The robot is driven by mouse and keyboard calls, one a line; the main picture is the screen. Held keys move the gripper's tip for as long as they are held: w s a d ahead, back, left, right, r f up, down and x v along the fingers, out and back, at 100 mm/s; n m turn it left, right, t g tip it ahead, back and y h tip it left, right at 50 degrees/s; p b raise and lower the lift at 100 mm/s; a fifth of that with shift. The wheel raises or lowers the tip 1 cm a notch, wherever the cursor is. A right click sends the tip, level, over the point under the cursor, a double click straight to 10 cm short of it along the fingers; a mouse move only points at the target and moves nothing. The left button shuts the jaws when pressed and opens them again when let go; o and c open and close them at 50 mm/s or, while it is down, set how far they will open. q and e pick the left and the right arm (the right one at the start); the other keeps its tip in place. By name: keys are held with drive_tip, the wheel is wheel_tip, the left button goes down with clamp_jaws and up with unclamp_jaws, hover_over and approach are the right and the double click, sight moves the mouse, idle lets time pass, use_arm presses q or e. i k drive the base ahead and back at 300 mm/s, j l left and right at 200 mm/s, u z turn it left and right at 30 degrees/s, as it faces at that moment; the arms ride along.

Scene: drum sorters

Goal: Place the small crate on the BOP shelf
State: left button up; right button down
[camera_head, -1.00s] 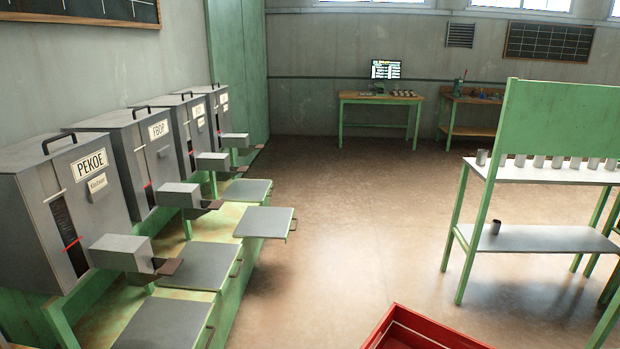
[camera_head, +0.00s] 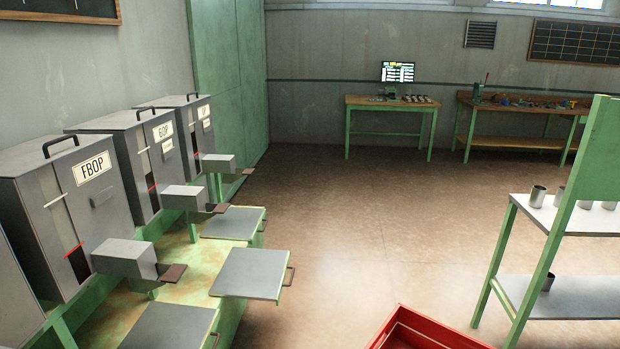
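A red crate (camera_head: 412,318) shows at the bottom edge of the head view, right of centre; only its far corner and rims are in the picture. The BOP machine (camera_head: 135,155) is the second labelled grey box from the front, behind the FBOP machine (camera_head: 65,205). Grey shelves stand out in front of the row of machines. One grey shelf (camera_head: 251,274) is pulled out further than the others, and another (camera_head: 233,222) lies just beyond it. I cannot tell for sure which one belongs to BOP. Neither gripper is in view, and what holds the crate is hidden.
A green rack (camera_head: 558,222) with metal cups stands on the right. A wooden table (camera_head: 392,103) with a screen and a workbench (camera_head: 520,105) stand at the back wall. The brown floor (camera_head: 350,220) between machines and rack is clear.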

sight(251, 269)
drive_tip(key=i, duration=1.7)
drive_tip(key=i+u, duration=0.25)
drive_tip(key=u, duration=0.15)
drive_tip(key=i+l+u, duration=0.1)
drive_tip(key=u, duration=0.3)
drive_tip(key=i+l+u, duration=0.2)
drive_tip(key=u, duration=0.2)
drive_tip(key=i+u, duration=0.1)
drive_tip(key=u, duration=0.9)
